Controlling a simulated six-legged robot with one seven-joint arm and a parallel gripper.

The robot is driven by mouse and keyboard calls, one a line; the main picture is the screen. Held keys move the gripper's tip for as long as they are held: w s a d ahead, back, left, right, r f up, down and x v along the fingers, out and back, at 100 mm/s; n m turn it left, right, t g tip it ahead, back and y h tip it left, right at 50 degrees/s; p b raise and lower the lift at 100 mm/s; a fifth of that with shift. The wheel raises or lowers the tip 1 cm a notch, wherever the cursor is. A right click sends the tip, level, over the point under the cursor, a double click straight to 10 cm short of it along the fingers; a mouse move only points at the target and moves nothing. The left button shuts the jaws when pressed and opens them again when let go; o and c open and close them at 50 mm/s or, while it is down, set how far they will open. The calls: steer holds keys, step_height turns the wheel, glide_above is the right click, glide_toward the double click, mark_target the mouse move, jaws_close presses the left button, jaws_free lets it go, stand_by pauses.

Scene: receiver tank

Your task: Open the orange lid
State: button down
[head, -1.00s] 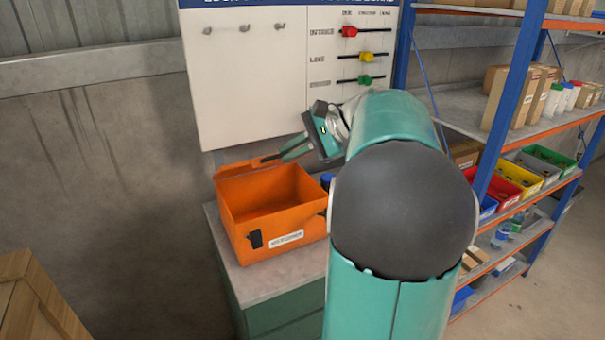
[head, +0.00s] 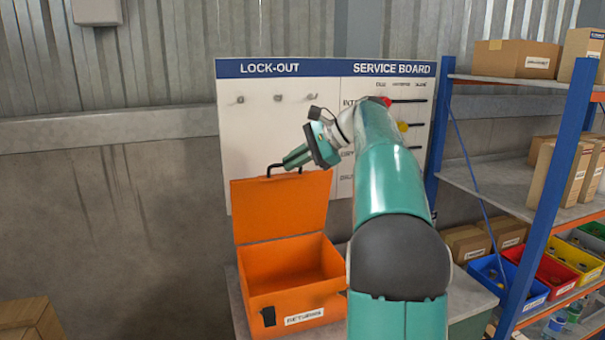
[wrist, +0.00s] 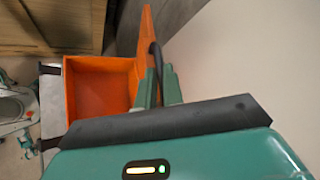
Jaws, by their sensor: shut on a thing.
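The orange lid (head: 280,208) stands raised, roughly upright, along the back edge of the orange box (head: 338,292). The box is open, and its inside shows in the head view and in the wrist view (wrist: 100,88). The lid shows nearly edge-on in the wrist view (wrist: 147,35). A black handle (head: 270,171) is at the lid's top edge. My gripper (head: 286,164) is at this handle and shut on it. In the wrist view its fingers (wrist: 159,90) are on both sides of the dark handle; the exact contact is partly hidden.
The box stands on a grey-topped cabinet (head: 234,300). A white lock-out board (head: 265,125) hangs close behind the lid and my gripper. A blue-framed shelf (head: 548,200) with cartons and coloured bins stands right. A wooden crate (head: 30,318) is at lower left.

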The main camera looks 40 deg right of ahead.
steer(key=shift+w+d+r, duration=0.2)
steer(key=shift+w, duration=0.5)
steer(key=shift+w+d+r, duration=0.15)
steer(key=shift+w+d, duration=0.05)
steer(key=shift+w, duration=0.45)
steer(key=c, duration=1.5)
jaws_free()
steer(key=shift+s+r, duration=0.1)
